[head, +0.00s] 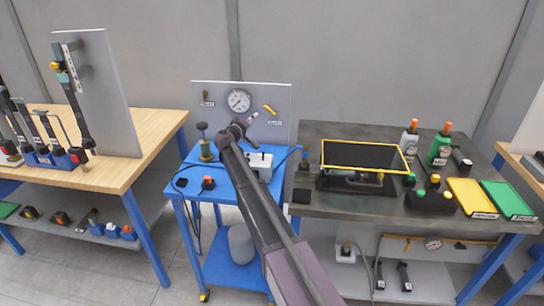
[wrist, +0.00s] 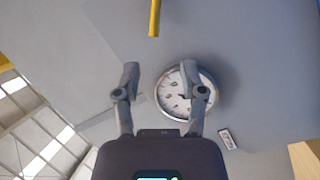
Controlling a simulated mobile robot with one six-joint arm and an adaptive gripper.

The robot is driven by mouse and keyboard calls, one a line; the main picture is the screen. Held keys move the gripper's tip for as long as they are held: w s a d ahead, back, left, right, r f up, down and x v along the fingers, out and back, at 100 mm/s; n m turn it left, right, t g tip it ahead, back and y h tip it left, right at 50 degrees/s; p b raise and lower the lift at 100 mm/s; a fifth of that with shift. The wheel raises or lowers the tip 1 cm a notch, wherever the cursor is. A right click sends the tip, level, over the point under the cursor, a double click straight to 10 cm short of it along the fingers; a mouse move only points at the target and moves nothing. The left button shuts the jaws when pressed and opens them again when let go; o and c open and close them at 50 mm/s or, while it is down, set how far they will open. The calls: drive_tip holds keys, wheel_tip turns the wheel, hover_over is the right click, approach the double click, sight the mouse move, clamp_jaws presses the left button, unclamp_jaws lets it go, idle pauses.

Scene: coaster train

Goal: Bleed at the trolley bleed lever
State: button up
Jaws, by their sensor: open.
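The trolley's upright grey panel (head: 222,122) carries a round white gauge (head: 238,101) and a yellow lever (head: 270,110), with a small label (head: 275,123) below it. The label is too small to read. My gripper (head: 254,115) is in front of the panel, below and right of the gauge and left of the yellow lever. In the wrist view my gripper (wrist: 161,76) is open, with nothing between its fingers. The yellow lever (wrist: 154,18) is at the top edge there, apart from the fingertips. The gauge (wrist: 172,98) is partly hidden behind the right finger.
The blue trolley top (head: 190,181) holds a white box (head: 264,160) and a brass-based fitting (head: 206,150). A wooden bench (head: 150,135) stands left. A dark bench (head: 310,135) stands right, with a yellow-framed screen (head: 365,143) and bottles.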

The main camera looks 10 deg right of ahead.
drive_tip(key=s+d+f+n+g+y+p, duration=0.1)
drive_tip(key=s+d+g+p, duration=0.1)
drive_tip(key=s, duration=0.9)
drive_tip(key=s+d+f+g+y+p, duration=0.1)
drive_tip(key=s+g+p, duration=0.3)
drive_tip(key=s, duration=0.7)
drive_tip(key=shift+s+d+f+n+g+y+p, duration=0.15)
drive_tip(key=shift+d+f+n+g+y+p, duration=0.2)
drive_tip(key=shift+d+f, duration=0.3)
drive_tip(key=shift+d+r, duration=0.1)
